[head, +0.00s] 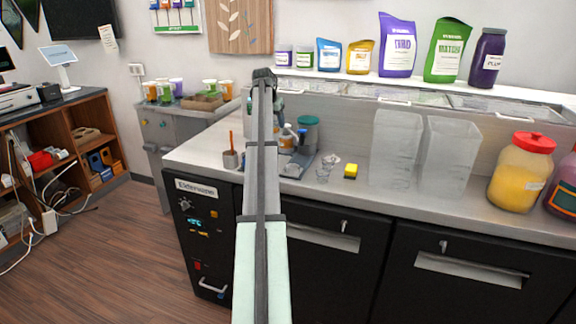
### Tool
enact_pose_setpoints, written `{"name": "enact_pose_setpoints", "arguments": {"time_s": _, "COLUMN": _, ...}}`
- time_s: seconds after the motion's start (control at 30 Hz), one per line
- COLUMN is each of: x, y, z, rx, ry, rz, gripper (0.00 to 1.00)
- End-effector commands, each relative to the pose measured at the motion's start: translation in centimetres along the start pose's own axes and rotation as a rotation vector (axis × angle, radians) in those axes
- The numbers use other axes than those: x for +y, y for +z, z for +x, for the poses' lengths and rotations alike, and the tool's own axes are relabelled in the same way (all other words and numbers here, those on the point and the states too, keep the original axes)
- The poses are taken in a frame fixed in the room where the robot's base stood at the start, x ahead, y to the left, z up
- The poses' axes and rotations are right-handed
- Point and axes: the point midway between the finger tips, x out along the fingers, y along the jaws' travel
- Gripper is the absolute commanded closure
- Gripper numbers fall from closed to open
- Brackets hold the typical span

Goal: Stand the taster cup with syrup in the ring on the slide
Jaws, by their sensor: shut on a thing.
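My arm rises from the bottom of the head view and its far end bends down behind its own links. My gripper's fingers are hidden there, so I do not see what is between them. Small clear cups (322,174) stand on the counter right of the arm; I cannot tell whether any holds syrup. I cannot make out the slide or its ring; the area behind the arm is largely covered.
Two tall clear containers (395,150) and a red-lidded jar (520,175) stand right. The front strip is clear.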

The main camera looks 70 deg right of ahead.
Motion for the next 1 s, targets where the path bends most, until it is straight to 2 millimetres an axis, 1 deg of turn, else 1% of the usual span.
{"name": "enact_pose_setpoints", "arguments": {"time_s": 0.03, "x": 2.2, "y": 2.0, "z": -0.8, "rx": 0.001, "ry": 0.005, "rz": 0.01, "gripper": 0.71}}
{"name": "enact_pose_setpoints", "arguments": {"time_s": 0.2, "x": 7.0, "y": 5.5, "z": -2.8, "rx": 0.002, "ry": 0.016, "rz": 0.033, "gripper": 0.71}}
{"name": "enact_pose_setpoints", "arguments": {"time_s": 0.3, "x": 9.1, "y": 7.1, "z": -3.7, "rx": 0.002, "ry": 0.021, "rz": 0.042, "gripper": 0.71}}
{"name": "enact_pose_setpoints", "arguments": {"time_s": 0.4, "x": 10.6, "y": 8.3, "z": -4.4, "rx": 0.003, "ry": 0.025, "rz": 0.05, "gripper": 0.71}}
{"name": "enact_pose_setpoints", "arguments": {"time_s": 0.53, "x": 11.6, "y": 9.1, "z": -4.8, "rx": 0.002, "ry": 0.029, "rz": 0.056, "gripper": 0.71}}
{"name": "enact_pose_setpoints", "arguments": {"time_s": 0.67, "x": 11.9, "y": 9.7, "z": -4.3, "rx": 0.002, "ry": 0.03, "rz": 0.057, "gripper": 0.71}}
{"name": "enact_pose_setpoints", "arguments": {"time_s": 0.77, "x": 11.9, "y": 10.2, "z": -3.2, "rx": 0.0, "ry": 0.031, "rz": 0.057, "gripper": 0.71}}
{"name": "enact_pose_setpoints", "arguments": {"time_s": 1.0, "x": 11.9, "y": 11.7, "z": 0.2, "rx": 0.0, "ry": 0.031, "rz": 0.058, "gripper": 0.72}}
